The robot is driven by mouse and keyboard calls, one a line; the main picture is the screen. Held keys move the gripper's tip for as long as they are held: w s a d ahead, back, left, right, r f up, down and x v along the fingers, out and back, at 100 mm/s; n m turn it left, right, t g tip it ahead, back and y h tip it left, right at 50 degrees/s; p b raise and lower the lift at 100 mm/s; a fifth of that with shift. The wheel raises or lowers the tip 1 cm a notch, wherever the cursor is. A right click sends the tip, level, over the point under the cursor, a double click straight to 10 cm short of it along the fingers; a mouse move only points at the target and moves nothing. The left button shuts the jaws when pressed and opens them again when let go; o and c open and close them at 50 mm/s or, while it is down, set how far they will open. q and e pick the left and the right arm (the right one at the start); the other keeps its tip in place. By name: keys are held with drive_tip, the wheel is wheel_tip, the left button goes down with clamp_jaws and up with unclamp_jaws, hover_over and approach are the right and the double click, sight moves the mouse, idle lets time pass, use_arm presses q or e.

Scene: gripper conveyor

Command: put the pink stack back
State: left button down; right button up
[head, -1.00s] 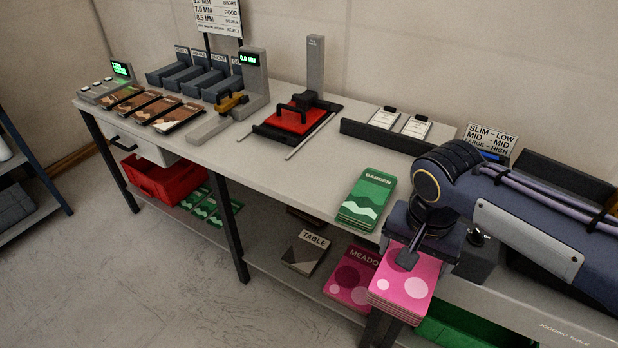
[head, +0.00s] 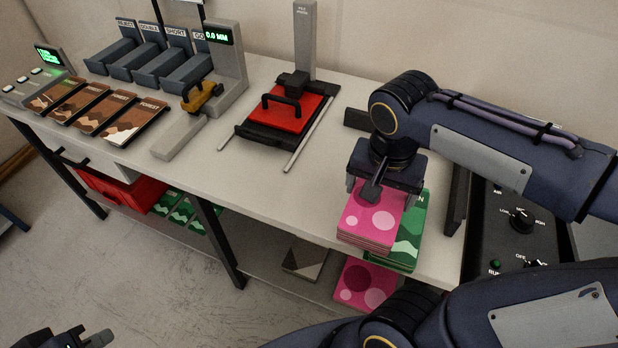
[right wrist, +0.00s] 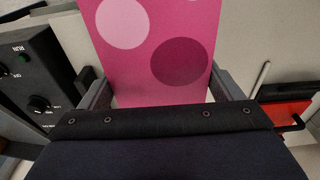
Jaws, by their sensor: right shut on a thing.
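The pink stack (head: 369,218) of cards with pale and dark dots is held by my right gripper (head: 380,192). In the head view it overlaps the green stack (head: 408,243) at the table's front edge; I cannot tell how high it is above it. In the right wrist view the pink stack (right wrist: 158,45) sits between the two fingers of my right gripper (right wrist: 160,95). My left gripper (head: 85,337) is at the bottom left, cut off by the frame; its jaw opening is unclear. Another pink stack (head: 364,284) lies on the lower shelf.
A red press (head: 300,110) with rails stands mid-table. Brown cards (head: 101,112) lie in a row at the left, before several grey bins (head: 172,73). A black control panel (head: 512,220) is at the right. Bare table (head: 240,172) lies between the press and the front edge.

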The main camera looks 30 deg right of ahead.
drive_tip(key=w+a+f, duration=0.3)
drive_tip(key=w+f, duration=0.1)
drive_tip(key=w, duration=0.5)
hover_over(321, 200)
drive_tip(key=f, duration=0.5)
drive_tip(key=shift+s+f+b, duration=0.1)
drive_tip(key=shift+s+b, duration=0.25)
drive_tip(key=shift+w+a+f, duration=0.1)
drive_tip(key=shift+w+f, duration=0.05)
drive_tip(key=shift+f, duration=1.65)
drive_tip(key=shift+f+b, duration=0.25)
drive_tip(key=shift+b, duration=0.2)
drive_tip(key=o, duration=1.3)
drive_tip(key=shift+r, duration=0.1)
